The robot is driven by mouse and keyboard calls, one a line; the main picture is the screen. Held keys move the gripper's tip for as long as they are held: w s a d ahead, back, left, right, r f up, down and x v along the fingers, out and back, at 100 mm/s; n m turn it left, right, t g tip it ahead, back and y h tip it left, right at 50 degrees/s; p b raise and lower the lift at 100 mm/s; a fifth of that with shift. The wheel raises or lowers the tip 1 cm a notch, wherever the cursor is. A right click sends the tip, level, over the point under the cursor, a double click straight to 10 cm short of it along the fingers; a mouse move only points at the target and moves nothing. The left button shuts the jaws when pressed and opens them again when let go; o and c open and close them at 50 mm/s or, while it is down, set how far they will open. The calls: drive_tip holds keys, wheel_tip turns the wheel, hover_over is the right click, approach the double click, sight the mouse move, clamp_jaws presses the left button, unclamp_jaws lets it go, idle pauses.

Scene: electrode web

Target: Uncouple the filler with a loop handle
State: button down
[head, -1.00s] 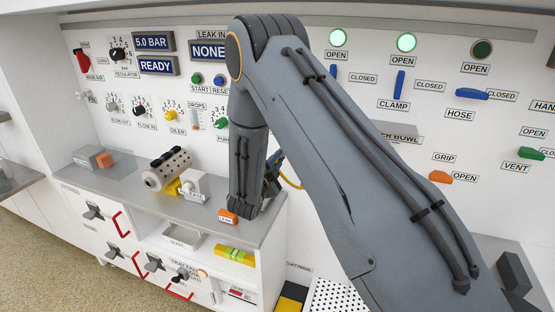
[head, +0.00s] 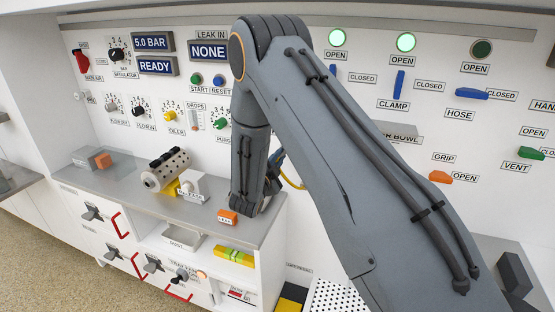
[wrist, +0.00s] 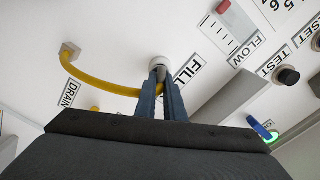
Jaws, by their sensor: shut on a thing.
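In the wrist view my gripper (wrist: 163,85) is shut at the FILL label (wrist: 187,72), its blue fingers on the filler (wrist: 159,62), whose round white end shows just beyond the fingertips. The rest of the filler is hidden between the fingers. A yellow curved hose (wrist: 100,82) runs from a grey block (wrist: 69,50) on the panel to behind the fingers. I cannot make out a loop handle apart from this curve. In the head view my arm covers most of the gripper, and only a bit of the yellow hose (head: 292,182) shows.
In the wrist view a grey ledge (wrist: 232,97) juts from the panel right of my fingers, with a blue lever (wrist: 260,128) beyond it.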

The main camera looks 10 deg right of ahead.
drive_tip(key=shift+b+x, duration=0.35)
drive_tip(key=shift+x, duration=0.6)
drive_tip(key=c, duration=1.8)
unclamp_jaws()
drive_tip(key=shift+o, duration=0.2)
drive_tip(key=b+v, duration=0.2)
drive_tip(key=v, duration=0.5)
drive_tip(key=shift+s+a, duration=0.25)
drive_tip(key=shift+s, duration=0.1)
drive_tip(key=shift+d, duration=0.1)
